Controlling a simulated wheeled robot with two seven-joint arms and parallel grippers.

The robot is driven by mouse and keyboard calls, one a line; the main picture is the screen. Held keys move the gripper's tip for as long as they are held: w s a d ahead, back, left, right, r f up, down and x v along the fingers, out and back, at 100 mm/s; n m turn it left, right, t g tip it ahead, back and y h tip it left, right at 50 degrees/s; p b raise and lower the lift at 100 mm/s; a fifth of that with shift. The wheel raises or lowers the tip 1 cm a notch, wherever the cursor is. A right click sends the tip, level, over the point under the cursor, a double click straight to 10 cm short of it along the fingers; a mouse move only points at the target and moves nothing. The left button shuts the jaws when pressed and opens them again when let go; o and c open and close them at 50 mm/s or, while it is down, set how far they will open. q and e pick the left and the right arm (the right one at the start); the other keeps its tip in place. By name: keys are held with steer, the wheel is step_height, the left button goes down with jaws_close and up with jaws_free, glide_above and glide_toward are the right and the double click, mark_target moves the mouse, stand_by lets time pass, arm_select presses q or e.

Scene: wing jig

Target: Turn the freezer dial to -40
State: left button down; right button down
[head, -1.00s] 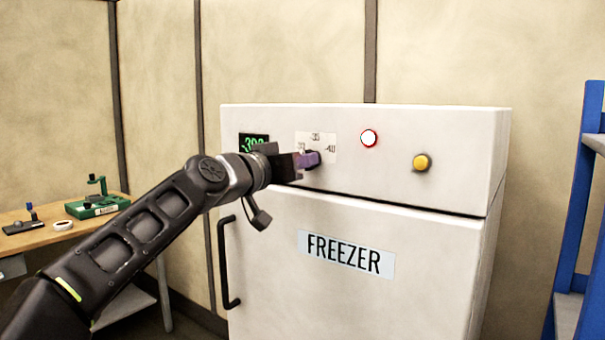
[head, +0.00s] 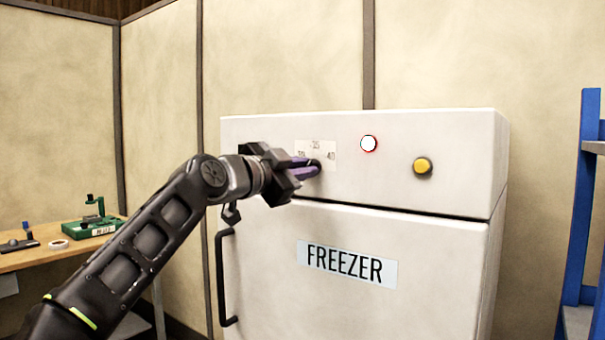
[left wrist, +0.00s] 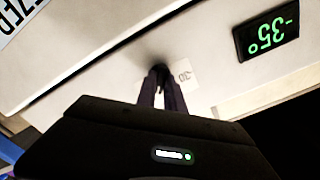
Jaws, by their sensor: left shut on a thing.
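The freezer (head: 380,240) is a white box with a dial on its upper front panel. The dial (head: 314,165) is a small dark knob below a scale plate (head: 317,148) marked -35 at the top and 40 at the right. My left gripper (head: 306,168) has its purple fingers shut on the dial. In the left wrist view the fingers (left wrist: 161,90) close on the dark knob, and the digital display (left wrist: 267,31), upside down, reads -35°. In the head view my gripper hides this display. The dial's pointer cannot be made out. My right gripper is not in view.
A red-ringed white light (head: 369,144) and a yellow button (head: 422,166) sit right of the dial. A black door handle (head: 226,278) is below my wrist. A wooden bench (head: 45,246) stands left, a blue shelf (head: 580,210) right.

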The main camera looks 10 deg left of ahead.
arm_select(q)
steer(key=shift+m, duration=0.6)
steer(key=c, duration=1.4)
jaws_free()
steer(key=shift+c, duration=0.2)
steer(key=shift+s, duration=0.1)
steer(key=b+v, duration=0.3)
steer(key=v, duration=0.4)
steer(key=shift+s, duration=0.3)
steer(key=shift+a, duration=0.1)
